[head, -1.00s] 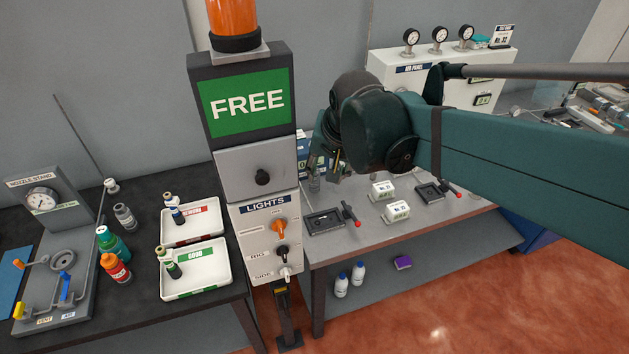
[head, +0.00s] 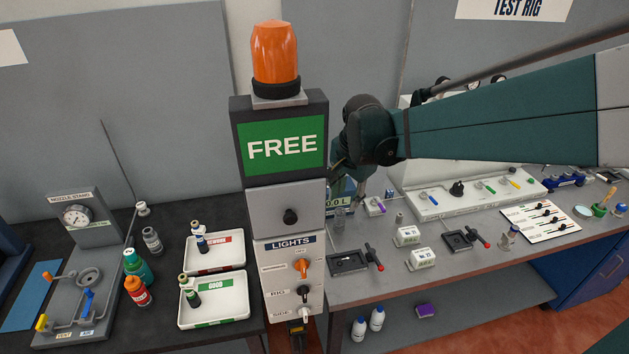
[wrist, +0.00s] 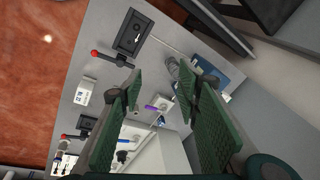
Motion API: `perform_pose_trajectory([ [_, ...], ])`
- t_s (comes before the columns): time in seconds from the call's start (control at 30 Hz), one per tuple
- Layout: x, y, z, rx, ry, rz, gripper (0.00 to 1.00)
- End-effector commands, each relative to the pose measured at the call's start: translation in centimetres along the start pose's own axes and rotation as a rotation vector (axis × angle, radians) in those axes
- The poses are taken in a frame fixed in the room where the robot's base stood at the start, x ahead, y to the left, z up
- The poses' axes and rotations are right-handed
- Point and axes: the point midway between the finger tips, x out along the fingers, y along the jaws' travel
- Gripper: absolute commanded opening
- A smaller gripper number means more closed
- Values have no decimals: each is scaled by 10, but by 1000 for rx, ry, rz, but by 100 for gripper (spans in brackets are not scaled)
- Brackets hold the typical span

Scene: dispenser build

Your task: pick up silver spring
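My gripper (wrist: 165,88) is open in the wrist view, with its two green padded fingers wide apart and nothing held. A small grey cylinder (wrist: 173,68) shows beyond and between the fingers, beside a blue box. It may be the silver spring, but it is too small to tell. Another small grey cylinder (head: 399,219) stands further right. In the head view my gripper is mostly hidden behind my arm and the post.
The signal post (head: 287,172) with the FREE screen stands left of my arm. The grey bench (head: 440,285) holds black clamp fixtures (head: 348,262), white labelled blocks (head: 421,258) and a valve panel (head: 470,198). Trays (head: 214,300) and bottles stand on the dark bench at left.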

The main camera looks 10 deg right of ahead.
Motion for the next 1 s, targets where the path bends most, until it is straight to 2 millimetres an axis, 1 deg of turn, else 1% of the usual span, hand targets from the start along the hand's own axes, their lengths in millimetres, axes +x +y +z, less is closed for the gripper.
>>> perform_pose_trajectory([
  [0.27, 27, -21, -20, 139, -24, 44, 33],
  [0.47, 51, -36, -35, 254, -40, 85, 33],
  [0.7, 83, -52, -52, 393, -53, 134, 33],
  [1.0, 126, -68, -70, 559, -62, 197, 33],
])
